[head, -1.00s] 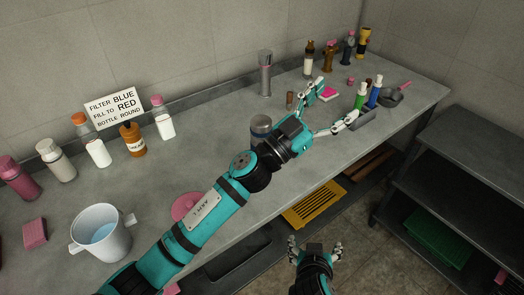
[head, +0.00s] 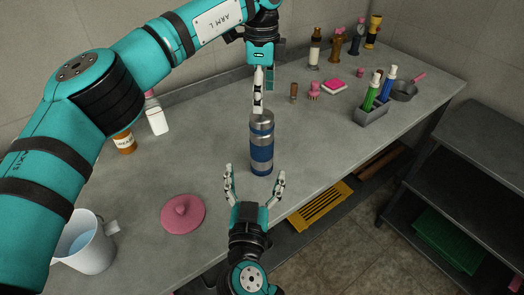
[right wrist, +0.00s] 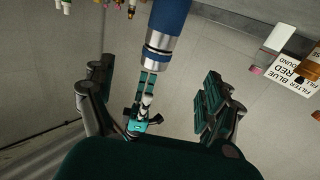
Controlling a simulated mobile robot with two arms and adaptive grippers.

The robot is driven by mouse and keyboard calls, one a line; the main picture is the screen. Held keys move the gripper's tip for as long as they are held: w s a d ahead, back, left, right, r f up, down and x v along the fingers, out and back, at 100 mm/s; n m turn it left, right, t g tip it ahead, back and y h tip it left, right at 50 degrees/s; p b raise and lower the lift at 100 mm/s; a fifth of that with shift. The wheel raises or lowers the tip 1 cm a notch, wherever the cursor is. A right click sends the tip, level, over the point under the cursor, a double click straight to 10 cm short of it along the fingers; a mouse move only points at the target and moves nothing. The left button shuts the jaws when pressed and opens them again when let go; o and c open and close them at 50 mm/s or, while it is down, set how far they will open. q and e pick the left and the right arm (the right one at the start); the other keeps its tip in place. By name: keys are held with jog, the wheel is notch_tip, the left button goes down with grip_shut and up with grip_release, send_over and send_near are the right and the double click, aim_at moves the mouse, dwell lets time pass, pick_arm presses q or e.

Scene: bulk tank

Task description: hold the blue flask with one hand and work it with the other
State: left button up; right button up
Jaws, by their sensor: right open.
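The blue flask (head: 261,145), silver with blue bands, stands upright on the grey counter (head: 215,165). My right gripper (head: 255,175) is open at the near side of it, with its fingers spread and no visible contact. In the right wrist view the flask (right wrist: 168,28) shows beyond and between the open fingers (right wrist: 157,108). My left gripper (head: 261,95) points down just above the flask's top, seen edge-on. Part of it also shows in the right wrist view (right wrist: 147,112). Whether its fingers are apart or touch the flask cannot be told.
A pink lid (head: 183,214) and a white pitcher (head: 90,250) stand at the left. My left arm hides much of the back left.

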aim_at(262, 150)
jog(key=w, duration=0.5)
jog(key=w+d, duration=0.1)
jog(key=w, duration=0.9)
jog(key=shift+w+d, duration=0.2)
jog(key=shift+w, duration=0.05)
jog(key=shift+c, duration=0.3)
